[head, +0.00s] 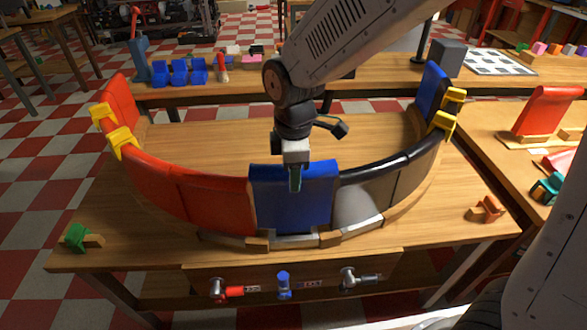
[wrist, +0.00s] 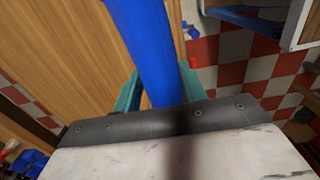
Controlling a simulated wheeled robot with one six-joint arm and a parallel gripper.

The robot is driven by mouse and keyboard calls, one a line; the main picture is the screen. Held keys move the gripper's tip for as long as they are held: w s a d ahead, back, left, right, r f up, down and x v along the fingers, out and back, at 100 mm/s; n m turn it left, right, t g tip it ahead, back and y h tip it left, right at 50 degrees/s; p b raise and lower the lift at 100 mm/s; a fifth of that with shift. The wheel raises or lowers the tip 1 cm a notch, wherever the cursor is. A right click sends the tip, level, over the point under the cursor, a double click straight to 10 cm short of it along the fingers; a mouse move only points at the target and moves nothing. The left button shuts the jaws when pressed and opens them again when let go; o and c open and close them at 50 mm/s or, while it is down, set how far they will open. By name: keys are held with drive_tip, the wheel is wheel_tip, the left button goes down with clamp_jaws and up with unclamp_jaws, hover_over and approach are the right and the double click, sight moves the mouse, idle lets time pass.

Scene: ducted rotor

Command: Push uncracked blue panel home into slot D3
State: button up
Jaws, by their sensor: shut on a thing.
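The blue panel (head: 313,205) stands upright at the front middle of the curved ring, between a red panel (head: 215,203) and a dark grey panel (head: 365,200). Its top edge shows a little higher than theirs. No crack is visible on it. My gripper (head: 295,178) is over its top edge, shut on it. In the wrist view the blue panel (wrist: 153,45) runs between the teal fingers of my gripper (wrist: 158,92). The panel's foot is at the pale base rail (head: 293,240); I cannot tell how deep it sits. No D3 label is readable.
Yellow clamps (head: 122,141) grip the ring's left side, and others (head: 442,124) its right side, near another blue panel (head: 432,88). A green clamp (head: 76,238) and an orange one (head: 487,209) lie on the table. A red panel (head: 543,111) stands on the right table.

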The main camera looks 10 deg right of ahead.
drive_tip(key=shift+f, duration=1.9)
drive_tip(key=o, duration=1.1)
wheel_tip(320, 180, up, 8)
drive_tip(key=shift+f, duration=0.1)
drive_tip(key=shift+s+d+m, duration=0.1)
drive_tip(key=shift+s+m, duration=0.1)
drive_tip(key=shift+m, duration=0.3)
drive_tip(key=s+d+r+m, duration=0.3)
drive_tip(key=s+d+m, duration=0.2)
drive_tip(key=s+d, duration=0.1)
drive_tip(key=s+d+r+m+t, duration=0.1)
drive_tip(key=s+d+r+m, duration=0.2)
drive_tip(key=s+d+m, duration=0.3)
drive_tip(key=s+d+r+m, duration=0.3)
drive_tip(key=s+d+m, duration=0.2)
drive_tip(key=s+d, duration=0.2)
drive_tip(key=shift+d+m, duration=0.3)
drive_tip(key=shift+d, duration=0.45)
